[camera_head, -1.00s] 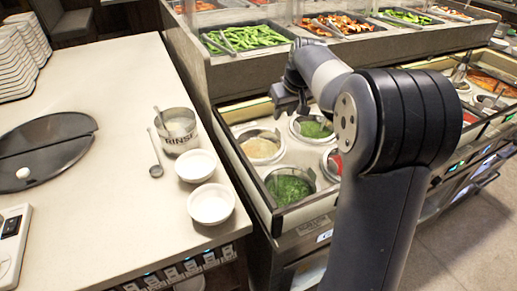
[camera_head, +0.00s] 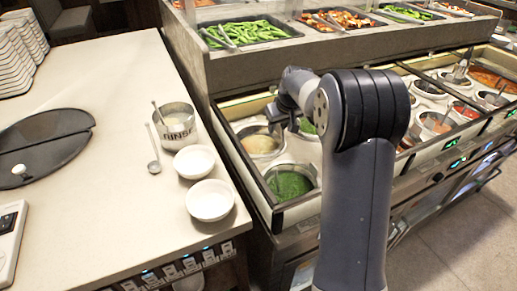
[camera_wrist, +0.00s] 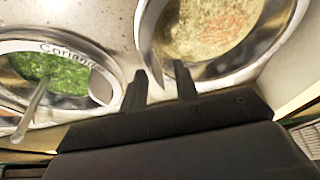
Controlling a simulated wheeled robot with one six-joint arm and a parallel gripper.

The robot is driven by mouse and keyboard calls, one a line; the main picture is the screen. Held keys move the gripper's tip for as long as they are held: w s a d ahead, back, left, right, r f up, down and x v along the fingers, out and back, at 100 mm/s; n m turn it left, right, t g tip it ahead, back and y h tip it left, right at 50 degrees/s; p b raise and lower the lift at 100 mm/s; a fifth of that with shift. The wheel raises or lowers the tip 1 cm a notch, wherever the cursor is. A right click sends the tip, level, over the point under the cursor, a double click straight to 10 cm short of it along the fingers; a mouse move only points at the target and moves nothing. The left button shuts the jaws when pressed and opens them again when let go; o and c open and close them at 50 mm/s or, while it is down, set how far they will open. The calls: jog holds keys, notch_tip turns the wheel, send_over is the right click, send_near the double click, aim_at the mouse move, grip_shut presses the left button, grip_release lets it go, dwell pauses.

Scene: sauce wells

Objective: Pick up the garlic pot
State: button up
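The likely garlic pot (camera_head: 260,142), a round metal pot of pale beige contents, sits in a well at the left of the sauce counter. No garlic label is readable. In the wrist view, the beige pot (camera_wrist: 212,28) fills the upper right, its near rim close to my fingers. My gripper (camera_wrist: 161,87) is open, its two dark fingers apart on either side of the rim's near left part; I cannot tell whether they touch it. In the head view, my gripper (camera_head: 282,120) hangs just above and right of the pot.
A green pot labelled like "Coriander" (camera_wrist: 50,72) is at the left in the wrist view. Another green pot (camera_head: 290,185) sits in front. My arm hides some wells. The left table holds white bowls (camera_head: 210,200) and a metal "RINSE" pot (camera_head: 176,128).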

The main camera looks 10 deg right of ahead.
grip_shut()
dwell(0.4)
jog(key=shift+r, duration=0.15)
notch_tip(320, 180, up, 18)
jog(key=p, duration=0.3)
dwell(0.6)
jog(key=shift+r+p, duration=0.1)
jog(key=shift+p, duration=0.2)
jog(key=shift+w+r+p, duration=0.1)
jog(key=shift+r+p, duration=1.05)
jog(key=shift+p, duration=0.25)
jog(key=shift+f, duration=0.1)
